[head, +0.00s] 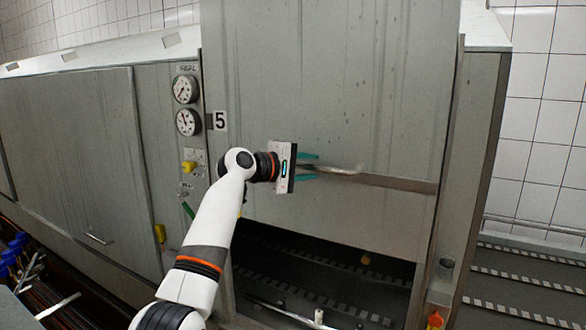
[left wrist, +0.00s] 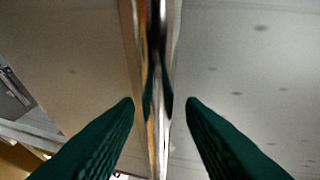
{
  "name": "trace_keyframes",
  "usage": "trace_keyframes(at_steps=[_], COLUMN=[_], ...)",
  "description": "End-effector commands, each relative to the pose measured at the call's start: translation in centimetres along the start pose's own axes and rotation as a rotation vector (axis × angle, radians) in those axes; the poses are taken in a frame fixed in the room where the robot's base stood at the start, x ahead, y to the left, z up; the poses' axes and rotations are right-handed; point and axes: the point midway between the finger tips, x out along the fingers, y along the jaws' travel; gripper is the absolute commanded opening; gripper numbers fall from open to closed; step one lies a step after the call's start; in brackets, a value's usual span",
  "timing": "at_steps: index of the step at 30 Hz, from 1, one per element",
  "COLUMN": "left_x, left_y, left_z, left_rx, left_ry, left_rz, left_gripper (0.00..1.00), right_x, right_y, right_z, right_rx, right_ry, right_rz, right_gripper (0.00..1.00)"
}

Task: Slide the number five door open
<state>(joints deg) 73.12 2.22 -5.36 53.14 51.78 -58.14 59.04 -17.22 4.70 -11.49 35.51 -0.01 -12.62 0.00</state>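The number five door (head: 330,90) is a large grey metal panel in the head view, beside a "5" label (head: 220,121). Its lower edge stands above a dark opening (head: 310,275) with slotted strips inside. A metal handle (head: 345,169) sticks out at the left end of a flat bar across the door. My left gripper (head: 308,167) is at the handle, its green fingers apart, one above and one below it. In the left wrist view, the shiny handle (left wrist: 158,120) runs between the two open fingertips (left wrist: 160,102); no contact is clear. My right gripper is out of view.
Another closed grey door (head: 75,150) stands further left. A post (head: 470,170) borders the door on the right. Blue-handled valves (head: 15,250) are at the lower left.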

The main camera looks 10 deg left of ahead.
Motion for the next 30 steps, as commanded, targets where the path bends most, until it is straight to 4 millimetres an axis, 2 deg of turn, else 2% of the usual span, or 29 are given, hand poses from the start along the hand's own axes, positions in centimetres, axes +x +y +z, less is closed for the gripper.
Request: trace_keyframes(at_steps=[5, 9, 16, 21, 30], left_x=[-2.6, -5.9, -9.9, -11.2, -11.4], left_y=[0.6, 0.7, 0.3, 0.1, 0.0], left_z=[0.1, 0.1, 0.1, 0.0, 0.0], left_rx=[0.005, 0.005, 0.001, 0.001, 0.000], left_ry=[-0.005, -0.005, -0.003, -0.001, -0.001], left_rz=[-0.003, -0.004, -0.003, -0.002, -0.002], left_gripper=[0.36, 0.36, 0.36, 0.36, 0.36], right_x=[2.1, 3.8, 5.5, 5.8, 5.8], right_y=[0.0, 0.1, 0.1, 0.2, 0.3], right_z=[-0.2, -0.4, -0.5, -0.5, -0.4], right_rx=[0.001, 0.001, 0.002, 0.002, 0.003], right_ry=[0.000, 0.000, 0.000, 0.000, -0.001], right_rz=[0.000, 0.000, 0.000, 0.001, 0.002], right_gripper=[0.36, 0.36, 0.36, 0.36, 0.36])
